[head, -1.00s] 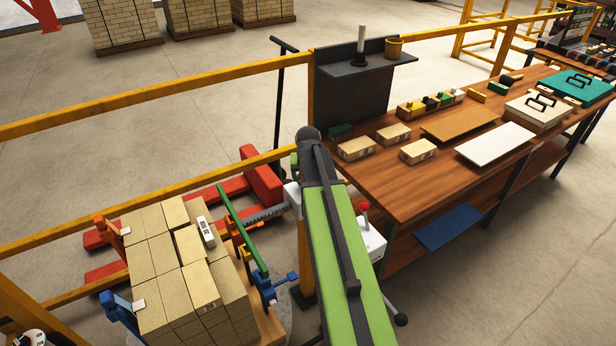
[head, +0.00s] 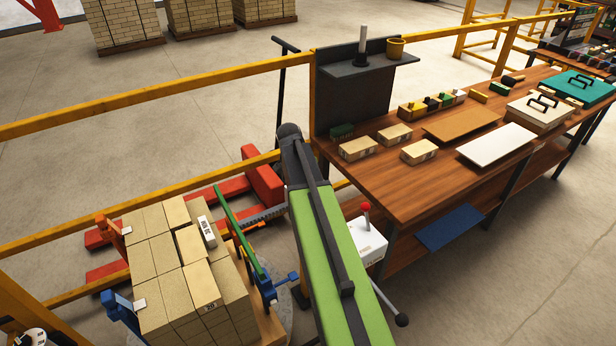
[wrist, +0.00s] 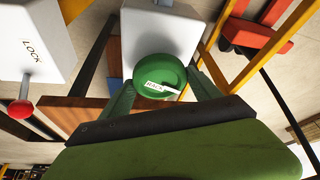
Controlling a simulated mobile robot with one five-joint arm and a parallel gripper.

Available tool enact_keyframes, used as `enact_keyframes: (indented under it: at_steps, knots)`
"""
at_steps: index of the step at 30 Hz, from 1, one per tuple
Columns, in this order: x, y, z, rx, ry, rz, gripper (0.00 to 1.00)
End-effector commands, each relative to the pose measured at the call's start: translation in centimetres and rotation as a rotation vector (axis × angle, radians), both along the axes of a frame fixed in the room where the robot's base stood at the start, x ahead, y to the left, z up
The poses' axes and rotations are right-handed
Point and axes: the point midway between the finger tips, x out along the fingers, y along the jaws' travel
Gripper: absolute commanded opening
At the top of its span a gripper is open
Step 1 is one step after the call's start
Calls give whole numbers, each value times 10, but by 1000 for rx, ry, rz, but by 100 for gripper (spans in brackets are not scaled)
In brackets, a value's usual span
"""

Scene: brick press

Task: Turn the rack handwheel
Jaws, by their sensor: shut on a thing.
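The rack handwheel (wrist: 160,73) is a round green knob with a white label reading RACK, on the face of a pale grey box (wrist: 160,28) in the wrist view. My gripper (wrist: 160,88) has one dark green finger on each side of the wheel and is shut on it. Parts of the fingers are hidden behind my wrist's dark edge. In the head view my green arm covers the handwheel and gripper. A grey toothed rack (head: 268,217) shows left of my arm, near a green bar (head: 237,228) beside the stacked bricks (head: 165,250).
A second grey box marked LOCK (wrist: 35,40) with a red-knobbed lever (wrist: 20,108) stands left in the wrist view. The wooden bench (head: 400,195) is right of my arm. Yellow rails (head: 150,95) run behind. Open floor lies right of the bench.

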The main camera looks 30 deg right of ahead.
Motion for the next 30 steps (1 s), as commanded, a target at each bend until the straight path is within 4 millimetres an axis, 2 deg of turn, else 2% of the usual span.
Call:
enact_keyframes:
  at_steps: [14,15,19,30]
  knots:
    - [0,1,0,3,1,-13,31]
    - [0,1,0,3,1,-13,76]
    - [0,1,0,2,1,-13,93]
    - [0,1,3,1,1,-12,94]
